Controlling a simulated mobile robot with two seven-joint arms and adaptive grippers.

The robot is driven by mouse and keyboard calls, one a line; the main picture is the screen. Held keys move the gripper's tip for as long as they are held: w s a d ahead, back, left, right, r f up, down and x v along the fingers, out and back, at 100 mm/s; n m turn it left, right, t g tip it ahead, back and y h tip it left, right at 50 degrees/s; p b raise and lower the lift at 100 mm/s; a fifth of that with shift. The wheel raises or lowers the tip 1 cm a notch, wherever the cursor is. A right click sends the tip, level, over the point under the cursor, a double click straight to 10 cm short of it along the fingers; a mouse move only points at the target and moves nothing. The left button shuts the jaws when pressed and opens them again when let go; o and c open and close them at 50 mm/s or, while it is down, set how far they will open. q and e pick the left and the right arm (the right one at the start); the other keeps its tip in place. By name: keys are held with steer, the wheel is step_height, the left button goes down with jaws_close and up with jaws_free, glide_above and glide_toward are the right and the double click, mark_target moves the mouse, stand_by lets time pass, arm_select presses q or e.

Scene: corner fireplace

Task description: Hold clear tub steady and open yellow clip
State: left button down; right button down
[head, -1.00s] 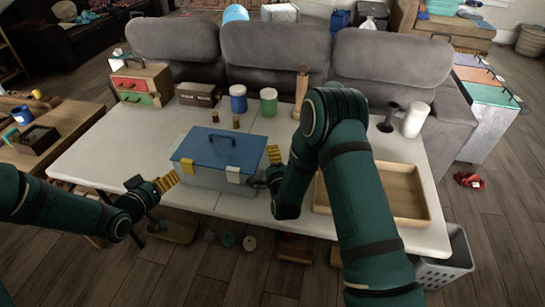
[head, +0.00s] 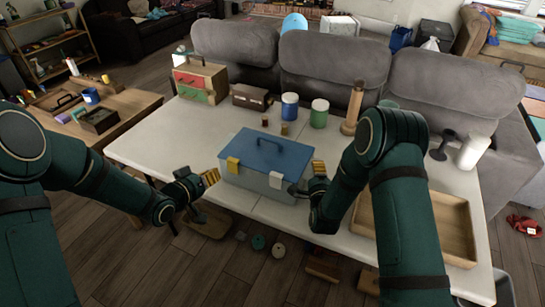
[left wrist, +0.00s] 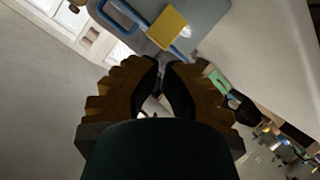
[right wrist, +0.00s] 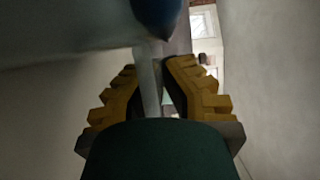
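The clear tub (head: 250,182) stands on the white table under a blue lid (head: 262,150) with a handle. Its yellow clip (head: 232,164) is on the front left, closed flat as far as I can tell; it also shows in the left wrist view (left wrist: 168,27). A white clip (head: 276,180) is on the front right. My left gripper (head: 215,177) is beside the tub's left front, fingertips nearly together, empty and apart from the yellow clip. My right gripper (head: 314,172) is at the tub's right side; in its wrist view, a pale tub edge (right wrist: 151,85) lies between the fingers.
Behind the tub stand two small brown pieces, a blue jar (head: 290,106), a green jar (head: 319,113) and a wooden post (head: 353,108). The table left of the tub is clear.

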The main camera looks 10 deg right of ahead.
mark_target(242, 154)
arm_select(q)
steer(key=w+d+r+m+g+y, duration=0.1)
steer(key=w+d, duration=0.1)
steer(key=w, duration=0.1)
steer(key=w+d+r+m+g+y, duration=0.1)
steer(key=w+d+r+m, duration=0.1)
steer(key=w+d+r+m+g+y, duration=0.1)
steer(key=w+d+r+m+g, duration=0.1)
steer(key=w, duration=0.1)
steer(key=shift+w+r+y, duration=0.1)
steer(key=shift+w+y, duration=0.2)
steer(key=shift+d+r+m+g, duration=0.4)
steer(key=shift+r+m, duration=0.2)
steer(key=shift+r, duration=0.15)
steer(key=shift+w+f, duration=0.1)
steer(key=x, duration=0.9)
steer(key=shift+w+a+f, duration=0.1)
steer(key=shift+w+f, duration=0.05)
steer(key=shift+f, duration=0.2)
steer(key=shift+a, duration=0.1)
steer(key=shift+s+a, duration=0.45)
steer(key=shift+s, duration=0.35)
steer(key=shift+s+a, duration=0.45)
steer(key=shift+s, duration=0.4)
